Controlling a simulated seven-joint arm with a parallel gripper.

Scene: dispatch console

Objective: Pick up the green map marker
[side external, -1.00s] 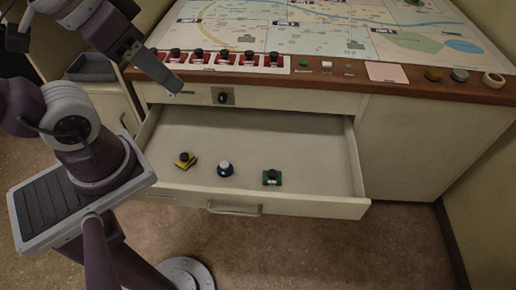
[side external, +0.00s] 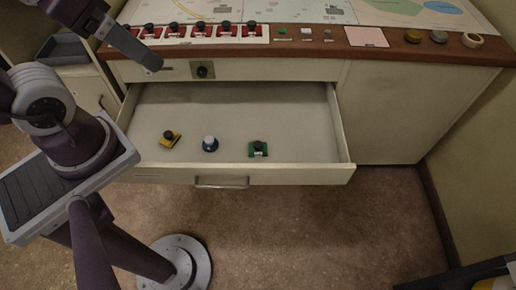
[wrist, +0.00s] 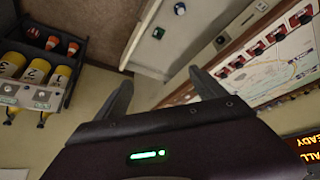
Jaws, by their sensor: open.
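A green map marker (side external: 258,149) with a dark knob on a green base stands in the open drawer (side external: 300,100), the rightmost of three pieces. My gripper (side external: 153,66) is above the drawer's back left, well away from the marker. In the wrist view my gripper (wrist: 160,77) has its two fingers spread wide with nothing between them.
A yellow piece (side external: 170,138) and a blue piece with a white top (side external: 210,143) stand left of the marker. The drawer floor behind them is clear. Red switches (side external: 202,32) line the desk above. The wrist view shows a rack of numbered yellow cylinders (wrist: 36,72).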

